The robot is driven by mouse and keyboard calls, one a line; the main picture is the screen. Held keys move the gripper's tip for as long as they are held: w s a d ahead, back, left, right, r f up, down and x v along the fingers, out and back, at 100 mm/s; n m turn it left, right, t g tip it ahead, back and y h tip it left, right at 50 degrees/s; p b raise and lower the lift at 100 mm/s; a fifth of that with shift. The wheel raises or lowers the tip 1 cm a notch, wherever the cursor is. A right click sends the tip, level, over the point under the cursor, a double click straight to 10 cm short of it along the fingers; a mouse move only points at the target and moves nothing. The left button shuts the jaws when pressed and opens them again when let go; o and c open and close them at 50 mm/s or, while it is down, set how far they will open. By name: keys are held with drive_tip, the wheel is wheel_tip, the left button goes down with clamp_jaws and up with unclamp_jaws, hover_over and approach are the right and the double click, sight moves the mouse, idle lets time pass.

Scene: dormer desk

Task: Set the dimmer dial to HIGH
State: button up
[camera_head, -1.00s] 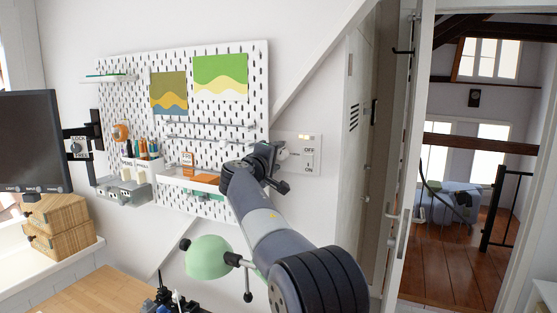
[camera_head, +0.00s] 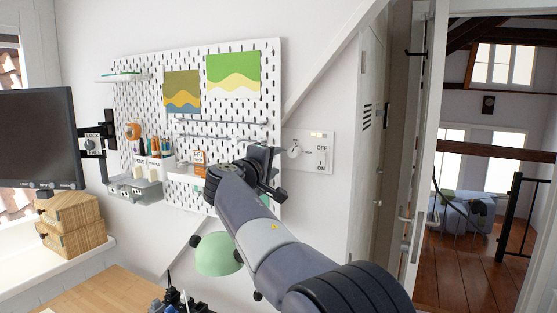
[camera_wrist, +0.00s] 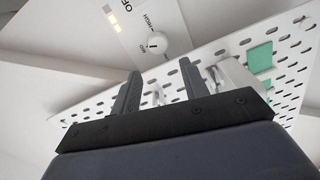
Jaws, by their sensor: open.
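The white dimmer dial (camera_head: 294,152) sits on a pale wall plate (camera_head: 326,142) just right of the pegboard. In the wrist view the round dial (camera_wrist: 157,45) shows beyond my fingertips, with the word HIGH printed near it on the plate (camera_wrist: 172,18). A small dark mark shows on the dial, but I cannot tell its setting for sure. My gripper (camera_wrist: 160,68) is open and empty, its two fingers apart from the dial. In the head view my gripper (camera_head: 275,175) is left of and below the dial, in front of the pegboard's right edge.
The pegboard (camera_head: 150,85) holds posters, shelves and pens. The plate also has an OFF/ON switch (camera_head: 320,160) and small lit lamps (camera_head: 316,134). A monitor (camera_head: 38,135) and wooden boxes (camera_head: 72,222) stand left.

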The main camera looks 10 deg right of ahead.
sight(293, 154)
drive_tip(key=s+d+r+n+y+p, duration=0.35)
drive_tip(key=n+y+p, duration=0.25)
drive_tip(key=n+p, duration=0.5)
drive_tip(key=shift+n, duration=0.5)
drive_tip(key=p+x, duration=0.2)
drive_tip(key=x, duration=0.9)
drive_tip(key=shift+w+d+f, duration=0.1)
drive_tip(key=shift+w, duration=0.15)
drive_tip(key=c, duration=0.7)
drive_tip(key=shift+f+b, duration=0.2)
drive_tip(key=shift+b, duration=0.2)
